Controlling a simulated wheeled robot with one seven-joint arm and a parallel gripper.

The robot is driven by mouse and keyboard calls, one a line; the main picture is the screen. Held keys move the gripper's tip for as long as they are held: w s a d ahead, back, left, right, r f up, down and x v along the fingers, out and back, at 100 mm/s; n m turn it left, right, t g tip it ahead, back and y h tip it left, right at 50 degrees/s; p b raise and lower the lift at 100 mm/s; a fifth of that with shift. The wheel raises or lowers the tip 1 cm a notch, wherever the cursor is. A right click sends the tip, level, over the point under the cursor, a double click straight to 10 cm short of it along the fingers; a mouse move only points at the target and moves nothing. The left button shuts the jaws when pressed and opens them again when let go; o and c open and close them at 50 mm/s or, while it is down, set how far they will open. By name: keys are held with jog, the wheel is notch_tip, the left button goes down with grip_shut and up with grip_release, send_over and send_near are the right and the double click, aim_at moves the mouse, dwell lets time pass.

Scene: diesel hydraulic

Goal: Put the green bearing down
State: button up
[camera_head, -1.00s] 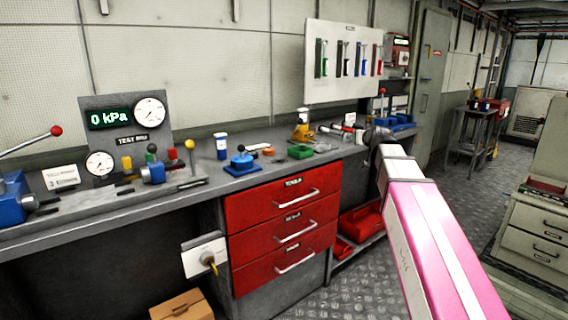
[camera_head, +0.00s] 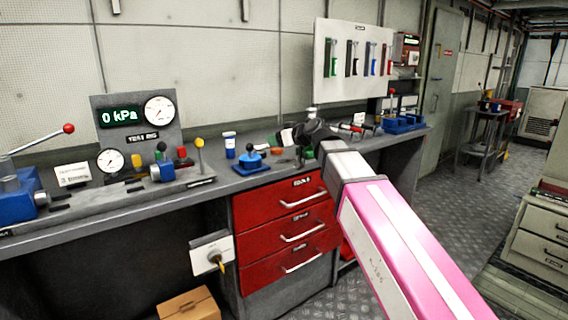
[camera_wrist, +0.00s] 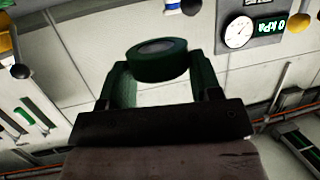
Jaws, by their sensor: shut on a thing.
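The green bearing (camera_wrist: 157,62) is a dark green ring with a grey centre. In the wrist view it sits between the fingertips of my gripper (camera_wrist: 158,78), which is shut on it. The bearing is too small and too close to the dark fingers there to make out clearly. I cannot tell its exact height above the bench.
The grey workbench (camera_head: 204,193) carries a gauge test rig (camera_head: 135,125) at left and a blue-labelled container (camera_head: 230,147). A tool board (camera_head: 352,62) hangs behind. Red drawers (camera_head: 285,240) stand below.

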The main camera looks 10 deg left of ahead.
dwell(0.3)
send_over(287, 162)
notch_tip(287, 162, down, 7)
jog(key=shift+s+r, duration=0.1)
jog(key=shift+s, duration=0.05)
jog(key=shift+f, duration=1.9)
jog(key=shift+f, duration=0.2)
jog(key=o, duration=1)
jog(key=shift+c, duration=0.2)
